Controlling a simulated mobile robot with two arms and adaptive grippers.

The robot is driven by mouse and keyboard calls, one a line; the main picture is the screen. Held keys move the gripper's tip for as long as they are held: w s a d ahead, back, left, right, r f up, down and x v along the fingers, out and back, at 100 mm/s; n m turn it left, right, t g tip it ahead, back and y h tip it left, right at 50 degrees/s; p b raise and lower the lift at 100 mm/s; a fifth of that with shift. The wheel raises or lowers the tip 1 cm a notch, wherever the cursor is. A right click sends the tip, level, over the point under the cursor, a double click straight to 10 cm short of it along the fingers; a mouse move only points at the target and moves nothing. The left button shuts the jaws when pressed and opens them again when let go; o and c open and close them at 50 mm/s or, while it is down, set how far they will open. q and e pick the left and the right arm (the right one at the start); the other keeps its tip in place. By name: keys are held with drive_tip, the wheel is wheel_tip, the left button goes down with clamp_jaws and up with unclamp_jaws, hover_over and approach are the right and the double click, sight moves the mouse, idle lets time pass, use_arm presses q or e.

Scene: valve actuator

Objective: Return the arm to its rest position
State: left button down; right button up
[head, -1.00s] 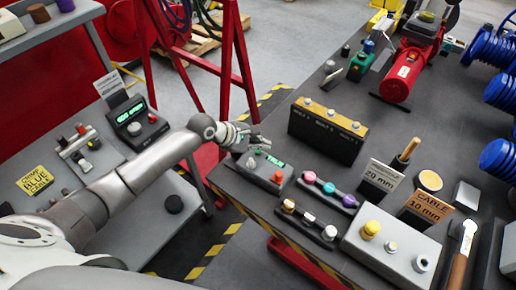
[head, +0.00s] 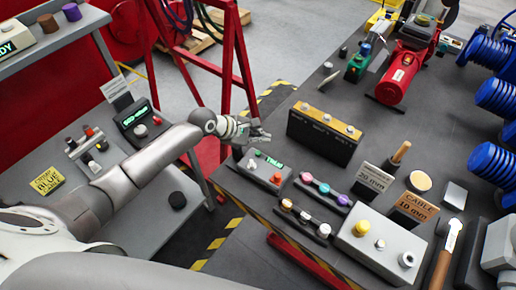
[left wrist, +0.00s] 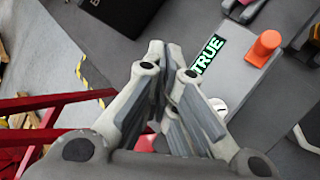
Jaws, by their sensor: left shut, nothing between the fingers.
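My left arm reaches in from the left in the head view. Its gripper (head: 262,134) is above the near left edge of the dark table, close to a grey box with a green TRUE display (head: 265,167). In the left wrist view the gripper fingers (left wrist: 168,52) are together with nothing between them. The TRUE display (left wrist: 208,54) and an orange knob (left wrist: 266,44) show just to the right of the fingers. My right gripper is not in view.
A black box with a yellow top (head: 325,129) stands behind the gripper. A grey side table (head: 150,214) with a display box (head: 138,122) lies to the left. A red frame (head: 236,70) rises between the tables. A grey button box (head: 375,258) stands at the front.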

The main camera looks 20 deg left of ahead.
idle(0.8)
use_arm(q)
drive_tip(key=s+d+f+m, duration=0.1)
drive_tip(key=s+m, duration=0.1)
drive_tip(key=s+d+m, duration=0.2)
drive_tip(key=s, duration=0.1)
drive_tip(key=s+d+f+m+g, duration=0.1)
drive_tip(key=s, duration=0.1)
drive_tip(key=shift+s+d+f+m, duration=0.2)
drive_tip(key=shift+s+f+m, duration=0.15)
drive_tip(key=shift+m, duration=0.05)
drive_tip(key=s+a+r+m+g+y, duration=0.1)
drive_tip(key=s+a+m+y, duration=0.25)
drive_tip(key=s+m, duration=0.6)
drive_tip(key=s+a+r+m+g+y, duration=0.1)
drive_tip(key=s+a+m+y, duration=0.3)
drive_tip(key=s, duration=1.1)
wheel_tip(320, 180, down, 32)
drive_tip(key=a+r+m+g+h+b, duration=0.1)
drive_tip(key=b, duration=0.5)
drive_tip(key=s+a+f+b, duration=0.1)
drive_tip(key=s+f+b, duration=0.2)
drive_tip(key=s+f, duration=0.6)
drive_tip(key=s+a+f+g+b, duration=0.1)
drive_tip(key=s+a+f+b, duration=0.1)
drive_tip(key=s+f, duration=0.7)
wheel_tip(320, 180, down, 5)
drive_tip(key=shift+g+b, duration=0.3)
drive_tip(key=shift+b, duration=0.25)
